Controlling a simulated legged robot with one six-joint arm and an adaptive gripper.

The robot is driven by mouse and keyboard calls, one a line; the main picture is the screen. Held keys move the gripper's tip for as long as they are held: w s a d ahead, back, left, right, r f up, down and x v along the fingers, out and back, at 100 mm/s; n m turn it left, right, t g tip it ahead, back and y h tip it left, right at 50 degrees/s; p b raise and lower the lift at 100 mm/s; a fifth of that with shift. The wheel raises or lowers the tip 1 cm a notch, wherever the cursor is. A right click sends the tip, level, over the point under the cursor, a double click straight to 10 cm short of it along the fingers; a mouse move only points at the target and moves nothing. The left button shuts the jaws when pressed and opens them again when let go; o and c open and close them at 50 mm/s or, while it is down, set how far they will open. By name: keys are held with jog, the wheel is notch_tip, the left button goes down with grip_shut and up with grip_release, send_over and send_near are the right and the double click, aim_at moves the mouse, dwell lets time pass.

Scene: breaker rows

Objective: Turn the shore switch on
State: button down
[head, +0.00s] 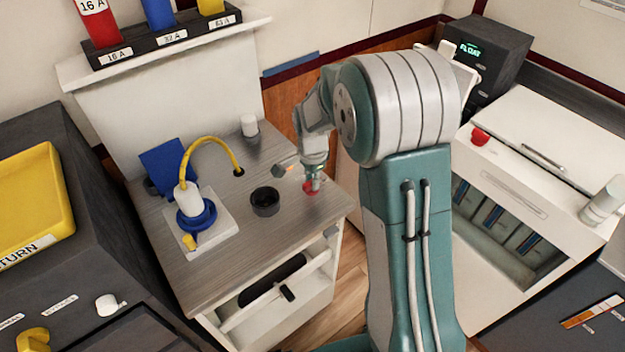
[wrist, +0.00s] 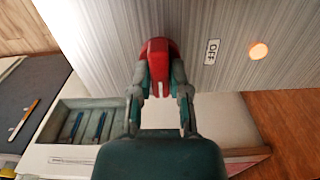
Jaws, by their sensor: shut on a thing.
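A red switch knob (head: 311,188) stands on the grey wood-grain counter top, near its right corner. My gripper (head: 315,174) reaches down onto it from above. In the wrist view the two fingers of my gripper (wrist: 160,91) are shut on the red knob (wrist: 158,52), one on each side. A small white label reading OFF (wrist: 211,52) lies to the right of the knob in that view. Beyond it is a glowing orange lamp (wrist: 258,50).
A black cup-like fitting (head: 265,202) and a blue plug with a yellow cable (head: 196,213) are on the same counter. Another red knob (head: 480,136) sits on the white cabinet at right. A dark box with a green display reading FLOAT (head: 488,56) stands behind.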

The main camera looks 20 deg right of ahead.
aim_at(310, 180)
jog(key=shift+s+a+f, duration=0.1)
jog(key=c, duration=0.6)
grip_release()
jog(key=shift+a, duration=0.1)
notch_tip(310, 180, up, 12)
jog(key=shift+w, duration=0.2)
